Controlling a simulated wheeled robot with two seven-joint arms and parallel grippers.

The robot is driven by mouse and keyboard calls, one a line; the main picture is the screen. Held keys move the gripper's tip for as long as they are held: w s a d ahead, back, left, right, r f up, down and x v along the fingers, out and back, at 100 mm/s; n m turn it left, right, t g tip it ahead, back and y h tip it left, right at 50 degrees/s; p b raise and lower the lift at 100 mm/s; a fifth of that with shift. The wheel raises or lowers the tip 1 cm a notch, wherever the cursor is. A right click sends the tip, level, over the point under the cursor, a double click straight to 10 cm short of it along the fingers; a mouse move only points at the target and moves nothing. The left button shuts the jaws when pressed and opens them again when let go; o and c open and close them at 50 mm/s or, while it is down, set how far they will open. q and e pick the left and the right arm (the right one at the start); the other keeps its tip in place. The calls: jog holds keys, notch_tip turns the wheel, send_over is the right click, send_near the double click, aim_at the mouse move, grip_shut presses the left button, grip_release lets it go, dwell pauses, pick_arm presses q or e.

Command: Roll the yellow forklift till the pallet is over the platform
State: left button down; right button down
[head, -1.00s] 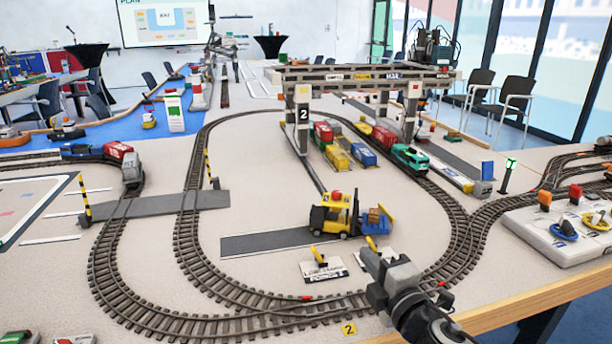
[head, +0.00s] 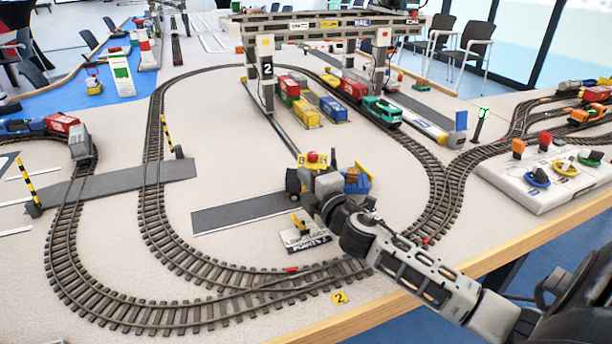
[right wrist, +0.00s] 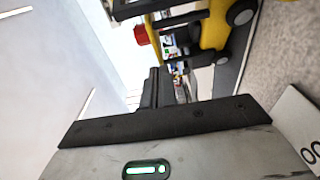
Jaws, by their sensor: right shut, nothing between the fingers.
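The yellow forklift (head: 302,165), with a red top light, stands at the right end of a dark grey road strip (head: 225,213). My forearm and gripper partly hide it. At its right side is a blue part (head: 362,184) with a brown load (head: 351,177); I cannot tell pallet from platform there. My right gripper (head: 318,180) is shut and empty, in front of the forklift. In the right wrist view its fingers (right wrist: 153,88) point toward the forklift's yellow body (right wrist: 215,30) and dark wheel. I cannot tell whether they touch it. My left gripper is out of view.
A label plate with a yellow lever (head: 302,235) lies just in front of the forklift. Curved track (head: 150,215) loops around. The gantry crane (head: 320,28) stands behind, over coloured containers. A white control box (head: 545,175) sits at right.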

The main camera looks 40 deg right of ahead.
jog(key=shift+w, duration=0.15)
jog(key=shift+w+d, duration=0.1)
jog(key=shift+d, duration=0.9)
